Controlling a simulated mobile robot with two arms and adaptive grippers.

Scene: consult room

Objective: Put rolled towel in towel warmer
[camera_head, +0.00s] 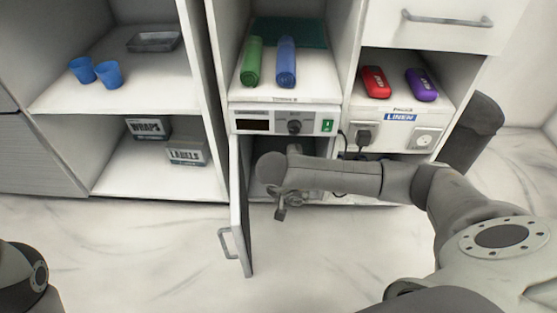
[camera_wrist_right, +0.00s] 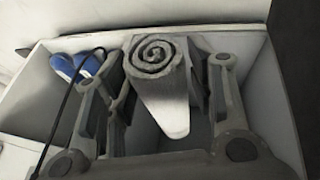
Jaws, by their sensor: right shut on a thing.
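The towel warmer (camera_head: 285,121) is the white unit in the middle, with a control panel, a dial and a green switch. Its door (camera_head: 240,210) stands open to the left. My right arm reaches across from the right to the front of its opening. My right gripper (camera_head: 281,204) is small and partly hidden by my wrist there. In the right wrist view my right gripper (camera_wrist_right: 170,68) is shut on the rolled towel (camera_wrist_right: 154,54), a pale roll with its spiral end up. In the head view I cannot make out the towel. My left gripper is out of view.
Green (camera_head: 252,62) and blue (camera_head: 286,62) rolls lie on the shelf above. Red (camera_head: 375,82) and purple (camera_head: 421,84) cases lie right. Blue cups (camera_head: 95,71) and labelled boxes (camera_head: 186,151) stand left. A dark cable (camera_wrist_right: 72,100) and blue items (camera_wrist_right: 76,66) show at wrist.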

